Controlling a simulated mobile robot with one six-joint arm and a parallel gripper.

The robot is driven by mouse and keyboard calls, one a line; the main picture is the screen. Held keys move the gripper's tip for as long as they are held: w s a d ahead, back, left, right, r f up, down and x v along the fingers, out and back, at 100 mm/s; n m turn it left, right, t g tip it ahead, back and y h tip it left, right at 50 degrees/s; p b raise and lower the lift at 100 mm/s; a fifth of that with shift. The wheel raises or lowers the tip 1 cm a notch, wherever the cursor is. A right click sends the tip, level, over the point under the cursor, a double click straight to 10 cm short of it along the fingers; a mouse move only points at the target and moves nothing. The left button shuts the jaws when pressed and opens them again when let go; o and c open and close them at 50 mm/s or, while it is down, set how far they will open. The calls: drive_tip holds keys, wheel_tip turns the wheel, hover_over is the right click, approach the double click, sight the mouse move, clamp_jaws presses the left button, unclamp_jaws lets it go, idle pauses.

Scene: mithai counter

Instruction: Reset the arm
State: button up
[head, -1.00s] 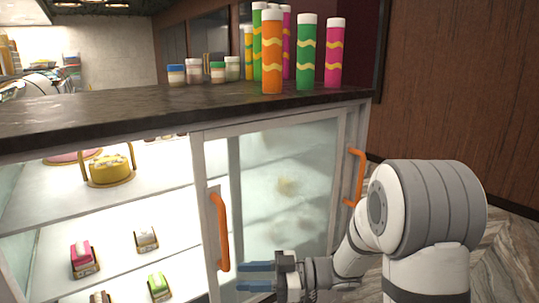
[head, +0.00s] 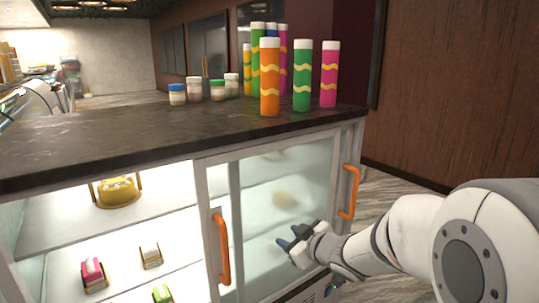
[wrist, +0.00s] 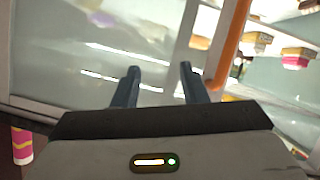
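My gripper (head: 287,240) is in front of the glass door at the right of the display case, between its two orange handles. In the wrist view my gripper (wrist: 158,88) has its two blue fingers apart, with nothing between them. Glass and a white frame lie beyond the fingertips. My arm reaches in from the right side of the head view.
The display case has a left orange handle (head: 222,248) and a right orange handle (head: 350,191). Orange (head: 270,78), green (head: 302,76) and pink (head: 329,74) tubes and small jars stand on the dark countertop (head: 120,139). Sweets sit on shelves inside.

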drive_tip(key=s+d+r+m+g+h+p, duration=0.2)
drive_tip(key=s+d+r+m+h+p, duration=0.45)
drive_tip(key=d, duration=0.45)
drive_tip(key=s+a+r+m+g+p, duration=0.1)
drive_tip(key=s+m+g+p, duration=0.2)
drive_tip(key=s, duration=1.6)
drive_tip(key=m+g, duration=0.1)
drive_tip(key=g, duration=0.3)
drive_tip(key=shift+a+r+p, duration=0.2)
drive_tip(key=shift+r+p, duration=0.2)
drive_tip(key=shift+h, duration=0.25)
